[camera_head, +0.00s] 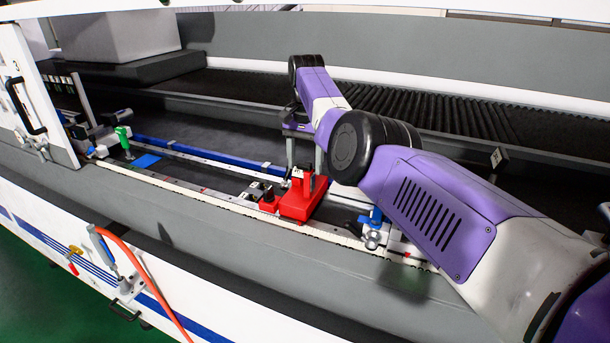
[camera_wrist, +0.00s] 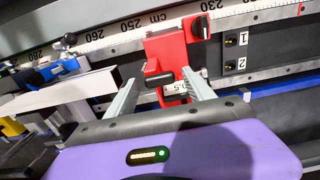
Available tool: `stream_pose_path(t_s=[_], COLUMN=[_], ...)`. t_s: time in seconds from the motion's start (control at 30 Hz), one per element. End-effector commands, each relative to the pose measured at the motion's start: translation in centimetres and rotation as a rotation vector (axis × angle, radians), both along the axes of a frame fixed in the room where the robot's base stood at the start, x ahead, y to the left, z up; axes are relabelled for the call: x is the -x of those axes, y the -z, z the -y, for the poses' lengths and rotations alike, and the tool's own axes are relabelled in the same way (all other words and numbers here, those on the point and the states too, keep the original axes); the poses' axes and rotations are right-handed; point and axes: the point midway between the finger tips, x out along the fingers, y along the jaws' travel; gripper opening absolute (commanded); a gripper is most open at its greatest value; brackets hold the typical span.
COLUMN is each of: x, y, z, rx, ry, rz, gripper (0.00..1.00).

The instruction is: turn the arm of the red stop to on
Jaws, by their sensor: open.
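The red stop (camera_head: 300,208) sits on the measuring rail in the middle of the head view. In the wrist view the red stop (camera_wrist: 168,52) lies beyond my fingers, near the 250 and 240 marks. A short black arm (camera_wrist: 159,80) shows on it, between the fingertips. My gripper (camera_head: 305,163) is above the red stop, pointing down. In the wrist view my gripper (camera_wrist: 162,80) is open, with one finger on each side of the black arm. I cannot tell whether a finger touches it. A small label reading about 0.5 is partly hidden by the right finger.
A smaller red part with a black knob (camera_wrist: 200,27) is beside the stop on the rail. Sockets marked 1 and 2 (camera_wrist: 235,52) lie to its right. A green handle (camera_head: 123,136) stands farther left on the rail. A blue-handled clamp (camera_head: 375,216) is to the right.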

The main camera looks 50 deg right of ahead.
Motion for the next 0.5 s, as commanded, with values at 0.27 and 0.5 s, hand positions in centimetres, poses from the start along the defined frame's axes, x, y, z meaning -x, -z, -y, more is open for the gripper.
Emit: stream_pose_path(t_s=[0.27,0.5], x=[-0.1,-0.1], y=[-3.1,-3.5], z=[0.0,0.0], rx=[-0.001,-0.001], ry=[0.000,0.000], rz=[0.002,0.002], gripper=[0.62,0.62])
